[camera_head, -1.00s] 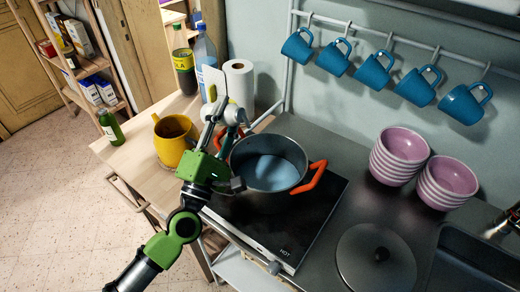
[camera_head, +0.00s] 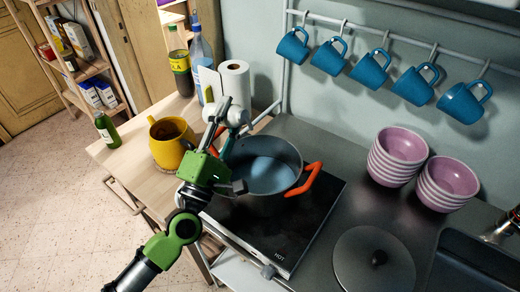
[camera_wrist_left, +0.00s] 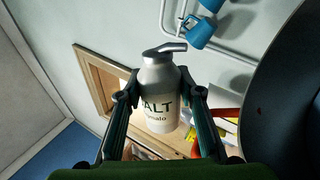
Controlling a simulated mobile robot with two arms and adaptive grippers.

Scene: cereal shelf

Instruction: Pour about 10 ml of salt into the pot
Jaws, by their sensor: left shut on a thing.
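My left gripper (camera_head: 229,117) is shut on a white salt container, held beside the pot's left rim. In the left wrist view the salt container (camera_wrist_left: 158,88), with dark "SALT" lettering and a grey spout, sits between the fingers of the gripper (camera_wrist_left: 160,95). The spout points right, towards the pot's side. The dark pot (camera_head: 270,204) with orange handles stands on the black hot plate and has bluish contents. The pot also fills the right of the wrist view (camera_wrist_left: 285,95). No salt is seen falling. My right gripper is out of view.
A yellow pot (camera_head: 168,150) stands left of my gripper on the wooden counter. A paper towel roll (camera_head: 234,82) and bottles (camera_head: 180,72) stand behind. A lid (camera_head: 374,262) lies right of the hot plate (camera_head: 305,222). Blue mugs (camera_head: 370,70) hang above; pink bowls (camera_head: 396,155) stand at right.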

